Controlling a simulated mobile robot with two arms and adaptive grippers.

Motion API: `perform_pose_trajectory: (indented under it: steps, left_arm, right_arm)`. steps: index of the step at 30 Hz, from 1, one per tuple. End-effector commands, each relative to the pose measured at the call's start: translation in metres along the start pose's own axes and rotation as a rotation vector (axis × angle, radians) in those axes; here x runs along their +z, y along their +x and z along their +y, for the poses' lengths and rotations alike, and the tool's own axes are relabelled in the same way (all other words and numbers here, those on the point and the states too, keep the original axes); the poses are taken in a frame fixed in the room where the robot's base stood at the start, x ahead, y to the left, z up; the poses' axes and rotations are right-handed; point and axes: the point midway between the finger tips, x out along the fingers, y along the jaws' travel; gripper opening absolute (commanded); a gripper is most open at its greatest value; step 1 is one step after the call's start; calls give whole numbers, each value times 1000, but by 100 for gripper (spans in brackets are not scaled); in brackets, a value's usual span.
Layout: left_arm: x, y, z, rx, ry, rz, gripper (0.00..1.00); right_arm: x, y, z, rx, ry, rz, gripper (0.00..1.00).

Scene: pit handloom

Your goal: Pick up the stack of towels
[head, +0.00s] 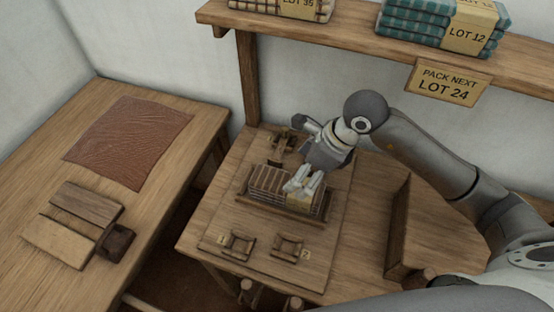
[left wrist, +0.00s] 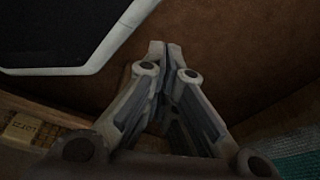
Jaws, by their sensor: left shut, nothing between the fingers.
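A small striped stack (head: 268,180), apparently folded towels, lies in a slatted wooden tray (head: 255,201) on the middle table. A tan band (head: 299,200) shows at its right end; any writing there is unreadable. My right gripper (head: 300,187) reaches in from the right with its fingers pointing down over the band end. Its fingers hide part of the stack, and I cannot tell whether they touch or grip it. My left gripper (left wrist: 160,46) is shut and empty in the left wrist view; it is not in the head view.
Above, a shelf (head: 350,46) holds a teal checked stack (head: 415,27) labelled LOT 12 and a plaid stack (head: 268,4) labelled LOT 35. A sign (head: 447,83) reads PACK NEXT LOT 24. The left table has a brown cloth (head: 130,140) and wooden boards (head: 75,222).

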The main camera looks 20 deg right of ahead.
Motion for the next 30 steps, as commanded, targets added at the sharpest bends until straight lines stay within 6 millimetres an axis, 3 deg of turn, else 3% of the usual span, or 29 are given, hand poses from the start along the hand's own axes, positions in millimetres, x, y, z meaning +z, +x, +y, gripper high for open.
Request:
perform_pose_trajectory:
  steps: [6,11,16,24,30]
  left_arm:
    - [50,-7,8,10,1,-76,0]
    - [67,-12,12,15,4,-102,0]
    - [62,-13,12,15,5,-92,0]
    - [27,-23,7,10,4,-42,0]
    - [34,-25,8,11,3,-54,0]
  right_arm:
    - [-4,17,-3,-27,-17,20,89]
    - [-3,41,-4,-27,-16,16,89]
    - [-4,54,-4,-29,-17,16,89]
    - [-4,90,-3,-26,-15,16,89]
    - [-4,104,-4,-29,-17,15,89]
